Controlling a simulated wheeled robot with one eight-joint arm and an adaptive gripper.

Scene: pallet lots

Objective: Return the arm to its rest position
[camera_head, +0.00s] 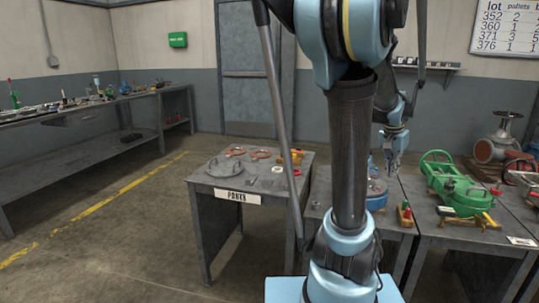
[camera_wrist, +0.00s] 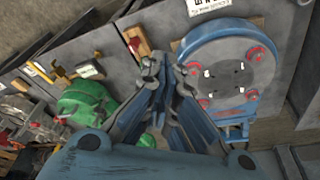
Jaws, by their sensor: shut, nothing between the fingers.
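My gripper (camera_head: 391,165) hangs at the end of my blue and dark arm, pointing down above the tables right of centre in the head view. In the wrist view its fingers (camera_wrist: 160,68) come together at the tips, with nothing held between them. A round blue and grey part (camera_wrist: 226,62) with several red-ringed holes lies on the table below, right of the fingertips in the wrist view. In the head view, the blue part (camera_head: 376,200) is partly hidden behind my arm.
A large green casting (camera_head: 466,201) lies on the right-hand table. The left table (camera_head: 205,187), labelled, holds a grey disc and small parts. A long workbench (camera_head: 75,158) stands at far left. A lot board (camera_head: 507,28) hangs at upper right. Floor at left is open.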

